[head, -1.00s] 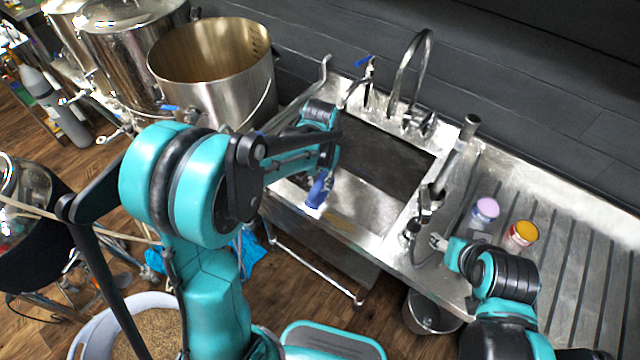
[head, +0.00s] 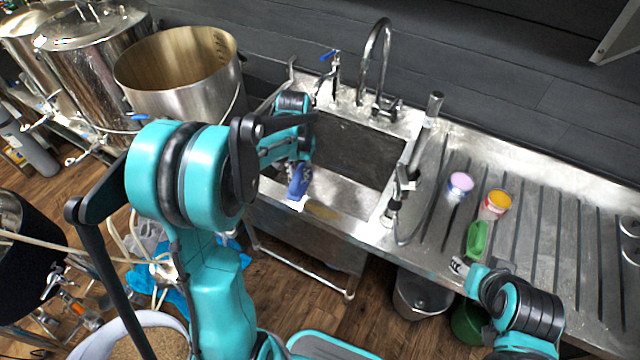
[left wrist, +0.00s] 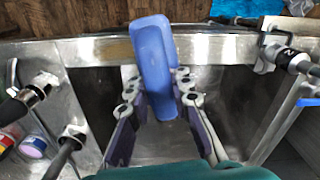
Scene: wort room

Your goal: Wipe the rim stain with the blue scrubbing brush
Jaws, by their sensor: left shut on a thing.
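The blue scrubbing brush (head: 297,183) is held by my left gripper (head: 300,165) above the front part of the sink basin. In the left wrist view, the brush (left wrist: 153,60) lies between the two fingers of my left gripper (left wrist: 155,88), its far end overlapping the sink's front rim. The rim stain (head: 325,213) is a brownish-yellow patch on the front rim, just right of the brush in the head view. I cannot tell if the brush touches the rim. My right gripper (head: 459,266) is over the counter's front edge; its fingers are too small to read.
The steel sink (head: 350,150) has a tall curved tap (head: 387,50) behind it. On the ribbed drainboard (head: 555,240) stand a purple-lidded jar (head: 459,187), an orange-topped jar (head: 496,203) and a green item (head: 477,238). A large open pot (head: 180,110) stands left of the sink.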

